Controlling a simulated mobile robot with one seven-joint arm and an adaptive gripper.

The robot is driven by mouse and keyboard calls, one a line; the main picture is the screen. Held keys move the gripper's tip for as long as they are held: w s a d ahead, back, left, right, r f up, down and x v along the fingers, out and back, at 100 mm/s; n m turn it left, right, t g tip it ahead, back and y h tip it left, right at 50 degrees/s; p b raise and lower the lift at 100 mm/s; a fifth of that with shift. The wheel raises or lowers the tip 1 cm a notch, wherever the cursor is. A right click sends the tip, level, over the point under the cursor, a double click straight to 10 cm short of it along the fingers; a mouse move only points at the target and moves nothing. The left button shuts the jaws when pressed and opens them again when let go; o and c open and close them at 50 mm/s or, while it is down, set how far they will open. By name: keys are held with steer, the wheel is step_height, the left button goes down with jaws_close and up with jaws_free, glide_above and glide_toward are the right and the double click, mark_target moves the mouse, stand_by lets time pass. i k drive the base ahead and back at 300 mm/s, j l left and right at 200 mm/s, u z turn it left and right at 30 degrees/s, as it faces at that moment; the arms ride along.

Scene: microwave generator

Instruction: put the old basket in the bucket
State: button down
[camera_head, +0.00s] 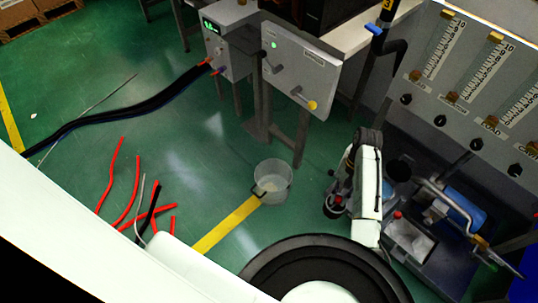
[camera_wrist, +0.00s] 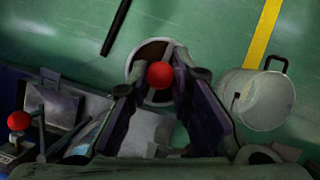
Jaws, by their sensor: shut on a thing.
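The bucket (camera_head: 273,184) is a pale, see-through pail with a dark handle, standing on the green floor at the end of a yellow line. It also shows at the right in the wrist view (camera_wrist: 266,102). My gripper (camera_head: 341,192) is to the right of the bucket in the head view. It is shut on a round, dark-rimmed thing with a red ball knob, which looks like the old basket (camera_head: 334,206). In the wrist view, the old basket (camera_wrist: 150,52) lies between my gripper's fingers (camera_wrist: 162,85), apart from the bucket; the fingers hide part of it.
A dark trolley with a tray (camera_head: 410,240) and a second red knob (camera_head: 398,215) stands right of my arm. Red hoses (camera_head: 132,190) lie on the floor at left. A grey metal panel (camera_head: 300,72) stands behind. Floor between gripper and bucket looks clear.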

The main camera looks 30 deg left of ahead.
mark_target(273, 188)
steer(key=j, duration=2.45)
steer(key=i+j, duration=0.1)
steer(key=j, duration=0.25)
steer(key=i+l, duration=0.25)
